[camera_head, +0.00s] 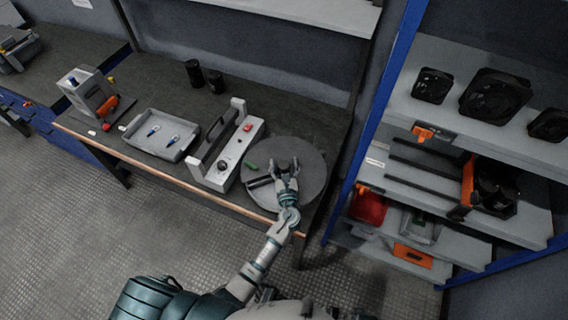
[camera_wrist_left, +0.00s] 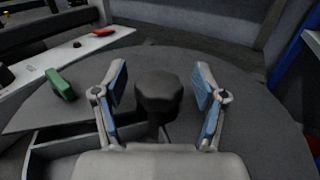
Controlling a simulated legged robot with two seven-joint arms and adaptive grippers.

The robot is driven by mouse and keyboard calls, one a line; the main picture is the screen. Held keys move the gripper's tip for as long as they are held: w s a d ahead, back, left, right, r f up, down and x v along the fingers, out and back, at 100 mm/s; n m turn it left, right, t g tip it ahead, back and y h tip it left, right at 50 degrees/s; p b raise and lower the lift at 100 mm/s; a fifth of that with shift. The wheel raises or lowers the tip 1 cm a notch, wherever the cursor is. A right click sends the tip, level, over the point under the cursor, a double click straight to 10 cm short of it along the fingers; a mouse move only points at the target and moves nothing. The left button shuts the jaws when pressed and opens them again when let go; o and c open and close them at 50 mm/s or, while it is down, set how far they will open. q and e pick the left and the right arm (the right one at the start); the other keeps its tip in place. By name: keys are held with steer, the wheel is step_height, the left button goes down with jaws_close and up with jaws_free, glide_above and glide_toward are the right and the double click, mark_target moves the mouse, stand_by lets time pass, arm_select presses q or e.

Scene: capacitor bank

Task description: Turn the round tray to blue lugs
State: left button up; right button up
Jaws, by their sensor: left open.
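The round grey tray (camera_head: 310,158) lies flat at the right end of the bench. It fills much of the wrist view (camera_wrist_left: 250,105). A black faceted knob (camera_wrist_left: 158,95) stands on it. My left gripper (camera_head: 285,168) is over the round tray. In the wrist view my left gripper (camera_wrist_left: 160,90) is open, its blue-padded fingers on either side of the knob with gaps. A green piece (camera_wrist_left: 61,84) lies left of the knob, and an open-topped grey bin (camera_wrist_left: 60,145) shows at lower left. Two small blue-tipped parts (camera_head: 153,131), possibly lugs, lie in a rectangular tray (camera_head: 140,143).
A grey fixture with a long handle (camera_head: 225,150) stands just left of the round tray. Black cylinders (camera_head: 194,72) and a grey box unit (camera_head: 85,88) are farther left. A blue-framed shelf (camera_head: 385,120) with fans stands close on the right.

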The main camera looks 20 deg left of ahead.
arm_select(q)
steer(key=v, duration=1.2)
steer(key=shift+f, duration=0.1)
